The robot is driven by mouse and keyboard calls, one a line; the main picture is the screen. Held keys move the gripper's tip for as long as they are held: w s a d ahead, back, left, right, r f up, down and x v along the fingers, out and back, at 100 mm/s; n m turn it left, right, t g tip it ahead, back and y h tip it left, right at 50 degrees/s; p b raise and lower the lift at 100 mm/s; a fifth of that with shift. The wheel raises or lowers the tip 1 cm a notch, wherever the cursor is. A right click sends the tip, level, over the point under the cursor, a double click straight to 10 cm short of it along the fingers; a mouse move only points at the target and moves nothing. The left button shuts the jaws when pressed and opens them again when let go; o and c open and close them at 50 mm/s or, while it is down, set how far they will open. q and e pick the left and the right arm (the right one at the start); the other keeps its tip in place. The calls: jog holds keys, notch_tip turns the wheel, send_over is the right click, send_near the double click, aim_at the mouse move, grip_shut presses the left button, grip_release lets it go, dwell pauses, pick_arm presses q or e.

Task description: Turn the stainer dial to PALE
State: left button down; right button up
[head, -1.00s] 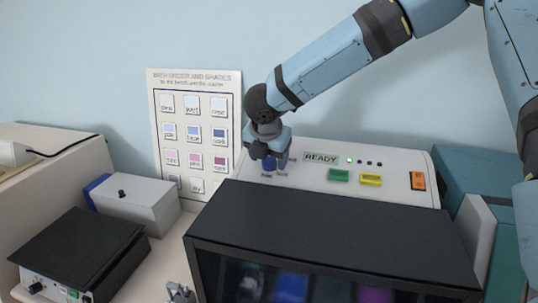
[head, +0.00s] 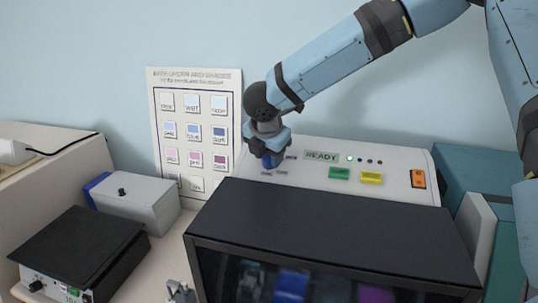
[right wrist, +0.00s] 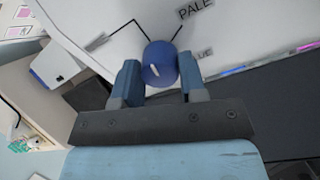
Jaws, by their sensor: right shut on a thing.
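The stainer (head: 410,155) is a white-topped unit against the wall. Its blue dial (right wrist: 159,65) shows in the right wrist view with a short white mark on its face. The PALE label (right wrist: 195,10) is up and right of the dial there. My right gripper (right wrist: 160,76) is shut on the dial, one finger on each side. In the head view my right gripper (head: 268,150) covers much of the dial. I cannot tell which label the mark points at. My left gripper is not in view.
A READY display (head: 321,156), green button (head: 339,173), yellow button (head: 372,178) and orange switch (head: 418,179) lie right of the dial. A black-topped cabinet (head: 340,215) stands in front. A shade chart (head: 196,78) hangs behind, and a grey box (head: 140,200) stands left.

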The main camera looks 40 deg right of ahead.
jog(key=m+b, duration=0.1)
jog(key=m, duration=0.2)
jog(key=shift+m, duration=0.3)
jog(key=m, duration=0.2)
jog(key=shift+m+b, duration=0.3)
jog(key=shift+b, duration=0.1)
jog(key=shift+f+m+b, duration=0.1)
jog(key=shift+m+b, duration=0.25)
jog(key=shift+m, duration=1.45)
jog(key=o, duration=0.9)
jog(key=shift+r+b, duration=0.2)
jog(key=shift+b, duration=0.1)
